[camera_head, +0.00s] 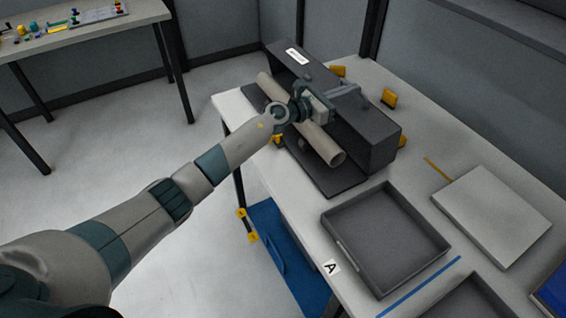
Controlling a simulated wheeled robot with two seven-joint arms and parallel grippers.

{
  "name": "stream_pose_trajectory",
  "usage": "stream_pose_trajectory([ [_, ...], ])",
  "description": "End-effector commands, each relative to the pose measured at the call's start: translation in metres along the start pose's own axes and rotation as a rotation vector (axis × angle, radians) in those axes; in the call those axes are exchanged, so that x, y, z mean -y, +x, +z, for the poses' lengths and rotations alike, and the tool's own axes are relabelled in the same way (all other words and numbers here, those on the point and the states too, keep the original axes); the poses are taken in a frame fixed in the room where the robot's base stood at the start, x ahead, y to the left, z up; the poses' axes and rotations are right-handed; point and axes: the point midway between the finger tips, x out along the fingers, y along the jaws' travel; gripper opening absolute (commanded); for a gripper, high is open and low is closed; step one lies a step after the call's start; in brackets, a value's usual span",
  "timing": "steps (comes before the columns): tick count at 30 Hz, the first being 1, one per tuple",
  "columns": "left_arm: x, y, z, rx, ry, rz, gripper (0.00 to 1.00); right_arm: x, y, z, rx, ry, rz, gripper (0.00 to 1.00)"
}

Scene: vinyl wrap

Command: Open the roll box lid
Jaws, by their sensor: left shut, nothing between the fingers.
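The roll box (378,146) is a dark grey, long box on the white table, with a white label on top at its far end. A tan cardboard roll (333,152) lies lengthwise along its front side, over a dark flat panel (335,182). I cannot tell whether that panel is the lid or a base. My left arm reaches over the roll, hiding its middle. My left gripper (358,93) is shut and empty at the top of the box, near its middle. I cannot tell whether it touches the box. My right gripper is not in view.
Yellow blocks (389,98) stand around the box. An empty dark tray (335,226) and a pale flat slab (492,215) lie nearer on the table. Another table (85,30) with small parts stands at the far left.

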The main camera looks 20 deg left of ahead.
Motion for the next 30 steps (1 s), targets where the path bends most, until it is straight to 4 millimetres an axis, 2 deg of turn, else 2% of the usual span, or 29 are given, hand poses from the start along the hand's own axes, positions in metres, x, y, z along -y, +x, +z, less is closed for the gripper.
stream_pose_trajectory([
  [1, 0.0, 0.006, -0.002, 0.0, 0.0, 0.0, 0.0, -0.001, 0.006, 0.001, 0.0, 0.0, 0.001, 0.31],
  [4, 0.0, 0.017, 0.001, -0.011, 0.001, 0.0, 0.0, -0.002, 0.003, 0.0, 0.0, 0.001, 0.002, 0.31],
  [10, 0.001, 0.037, 0.004, -0.08, -0.001, -0.001, 0.0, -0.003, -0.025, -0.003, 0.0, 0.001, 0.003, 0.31],
  [13, 0.0, 0.045, -0.002, -0.114, 0.0, 0.0, 0.0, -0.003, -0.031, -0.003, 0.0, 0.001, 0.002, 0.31],
  [20, -0.001, 0.061, -0.016, -0.134, 0.002, 0.001, 0.0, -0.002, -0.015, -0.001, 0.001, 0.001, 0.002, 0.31],
  [30, 0.0, 0.072, -0.016, -0.134, 0.001, 0.001, 0.0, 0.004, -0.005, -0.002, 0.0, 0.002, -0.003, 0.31],
])
